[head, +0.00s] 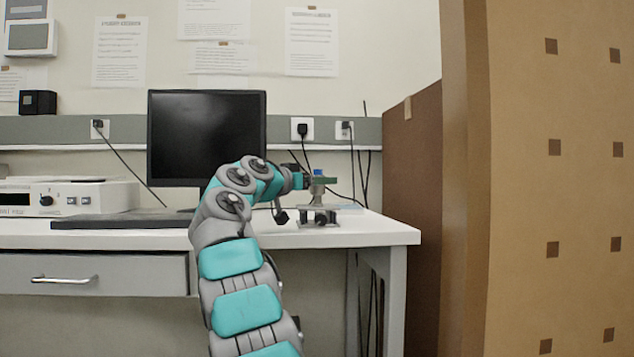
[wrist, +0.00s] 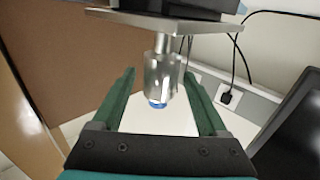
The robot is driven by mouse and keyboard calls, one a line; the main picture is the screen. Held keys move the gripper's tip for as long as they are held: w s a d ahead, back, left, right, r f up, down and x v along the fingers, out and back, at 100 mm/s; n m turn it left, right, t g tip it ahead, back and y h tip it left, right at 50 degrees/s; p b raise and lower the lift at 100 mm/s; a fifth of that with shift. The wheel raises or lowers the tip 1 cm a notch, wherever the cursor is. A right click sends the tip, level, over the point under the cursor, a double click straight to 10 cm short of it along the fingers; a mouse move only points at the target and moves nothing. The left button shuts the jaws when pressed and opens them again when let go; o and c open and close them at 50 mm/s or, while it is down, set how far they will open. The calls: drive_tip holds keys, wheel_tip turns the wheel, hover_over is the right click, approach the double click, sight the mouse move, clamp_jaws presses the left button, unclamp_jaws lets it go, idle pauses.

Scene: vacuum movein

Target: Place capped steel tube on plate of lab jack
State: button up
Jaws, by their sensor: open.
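The capped steel tube (head: 318,198) stands upright on the plate of the lab jack (head: 319,208), near the right end of the bench, with its blue cap upward. The wrist view is upside down. There the tube (wrist: 161,76) has its blue cap at the bottom and its narrow end against the plate (wrist: 120,17). My gripper (head: 321,183) is at the upper part of the tube in the head view. In the wrist view its green fingers (wrist: 159,74) are open on either side of the tube, with gaps showing. The fingers partly hide the tube in the head view.
A black monitor (head: 205,135) and keyboard (head: 120,220) stand left of the jack. A white instrument (head: 75,199) is further left. Cables and wall sockets (head: 302,128) are behind. A tall brown panel (head: 545,180) stands right of the bench (head: 370,232).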

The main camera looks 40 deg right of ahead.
drive_tip(key=shift+r, duration=0.25)
drive_tip(key=b+v, duration=0.2)
drive_tip(key=v, duration=1)
drive_tip(key=shift+f, duration=0.1)
